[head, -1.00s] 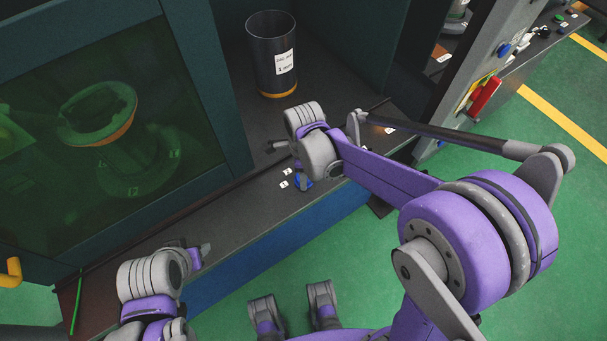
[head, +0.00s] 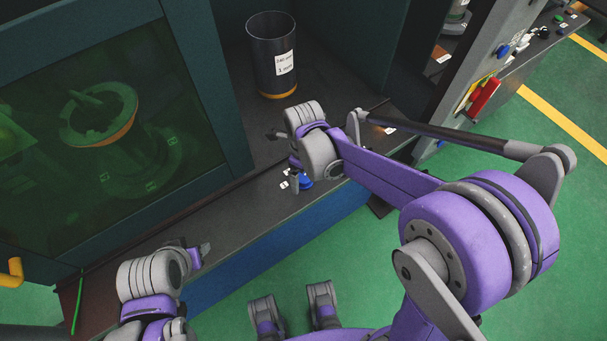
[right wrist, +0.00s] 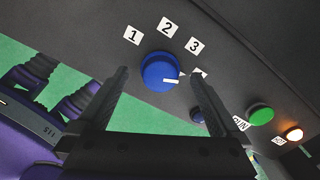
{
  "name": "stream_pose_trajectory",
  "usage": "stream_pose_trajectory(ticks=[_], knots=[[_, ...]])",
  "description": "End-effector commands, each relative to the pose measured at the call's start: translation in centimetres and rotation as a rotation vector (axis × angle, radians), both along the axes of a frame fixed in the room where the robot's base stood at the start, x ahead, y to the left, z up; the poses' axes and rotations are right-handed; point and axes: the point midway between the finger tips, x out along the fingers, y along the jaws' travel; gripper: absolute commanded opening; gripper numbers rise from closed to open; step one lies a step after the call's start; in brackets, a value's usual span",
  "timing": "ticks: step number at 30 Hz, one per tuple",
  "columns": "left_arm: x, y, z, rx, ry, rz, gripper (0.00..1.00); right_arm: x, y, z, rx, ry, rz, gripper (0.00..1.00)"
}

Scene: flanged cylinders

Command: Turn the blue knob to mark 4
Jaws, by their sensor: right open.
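The blue knob (right wrist: 158,70) is on the dark panel in the right wrist view, and shows in the head view (head: 306,182) beside my right gripper. Its white pointer line faces right, towards a label (right wrist: 200,72) mostly hidden behind a finger. Labels 1 (right wrist: 132,36), 2 (right wrist: 168,27) and 3 (right wrist: 194,45) arc around its far side. My right gripper (right wrist: 158,78) is open, one finger on each side of the knob in the picture; contact is not clear. My left gripper (head: 204,249) is low over the ledge, its jaws unclear.
A green button (right wrist: 260,114) and a lit orange lamp (right wrist: 293,134) sit right of the knob. A dark labelled cylinder (head: 273,58) stands in the bay behind. A flanged piece (head: 98,115) shows behind the green window. A red switch (head: 484,96) is at the right.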

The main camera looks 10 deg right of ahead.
Motion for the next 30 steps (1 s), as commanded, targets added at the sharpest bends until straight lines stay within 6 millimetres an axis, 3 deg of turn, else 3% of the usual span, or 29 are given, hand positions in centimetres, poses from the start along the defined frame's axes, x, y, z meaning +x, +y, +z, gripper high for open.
stream_pose_trajectory(ticks=[18,30], knots=[[0.6,0.0,3.9,0.000,-0.013,0.000,0.50,0.1,0.0,5.2,0.000,-0.001,0.001,1.00],[0.6,0.0,4.0,0.000,-0.014,0.000,0.50,0.0,0.0,5.4,0.000,0.000,0.001,1.00]])
